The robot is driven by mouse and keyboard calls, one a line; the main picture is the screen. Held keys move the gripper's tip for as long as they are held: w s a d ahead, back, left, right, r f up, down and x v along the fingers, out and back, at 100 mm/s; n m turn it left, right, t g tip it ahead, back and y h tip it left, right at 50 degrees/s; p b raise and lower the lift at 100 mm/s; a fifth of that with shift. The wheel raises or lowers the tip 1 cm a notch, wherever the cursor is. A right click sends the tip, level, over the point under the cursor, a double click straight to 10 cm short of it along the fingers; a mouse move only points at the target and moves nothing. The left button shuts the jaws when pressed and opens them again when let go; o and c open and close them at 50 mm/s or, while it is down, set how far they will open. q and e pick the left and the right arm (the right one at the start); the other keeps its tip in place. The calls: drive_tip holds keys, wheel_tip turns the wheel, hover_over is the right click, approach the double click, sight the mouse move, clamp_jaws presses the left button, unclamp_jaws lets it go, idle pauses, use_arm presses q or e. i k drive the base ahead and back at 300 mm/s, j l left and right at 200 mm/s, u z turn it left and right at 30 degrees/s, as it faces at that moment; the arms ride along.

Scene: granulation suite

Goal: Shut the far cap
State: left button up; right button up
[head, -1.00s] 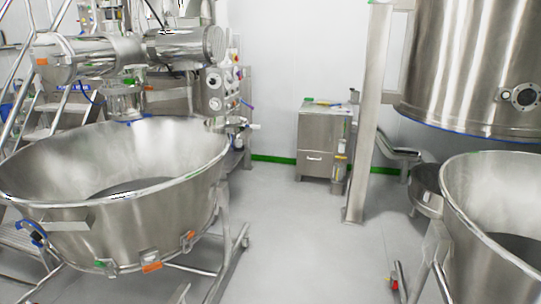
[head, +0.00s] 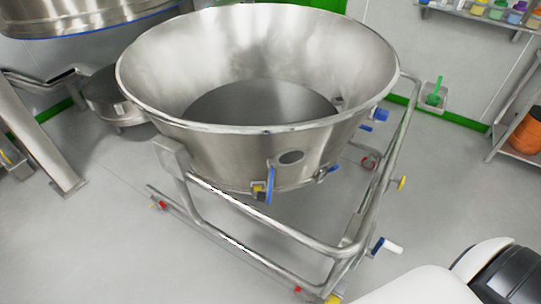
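I cannot make out a cap that is clearly the far one. A large steel bowl (head: 225,142) on a tubular wheeled frame (head: 275,228) fills the middle of the head view, open at the top. Its lower wall carries an oval dark port (head: 290,157) with a blue handle (head: 269,184) beside it. Whether this port has a cap is too small to tell. Neither of my grippers is in view. A white and black part at the bottom right looks like my own arm.
A steel vessel (head: 85,22) hangs at the upper left, above a low round steel unit (head: 112,98). A steel post (head: 38,140) stands at the left. A shelf with bottles (head: 497,12) and a rack with an orange item (head: 527,130) are at the right. Floor at the lower left is clear.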

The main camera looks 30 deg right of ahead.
sight(266, 197)
drive_tip(key=i+j+z, duration=0.1)
drive_tip(key=i+z, duration=0.2)
drive_tip(key=z, duration=0.15)
drive_tip(key=i+j+z, duration=0.2)
drive_tip(key=z, duration=0.3)
drive_tip(key=i+j+z, duration=0.45)
drive_tip(key=k+l, duration=0.1)
drive_tip(key=l, duration=0.05)
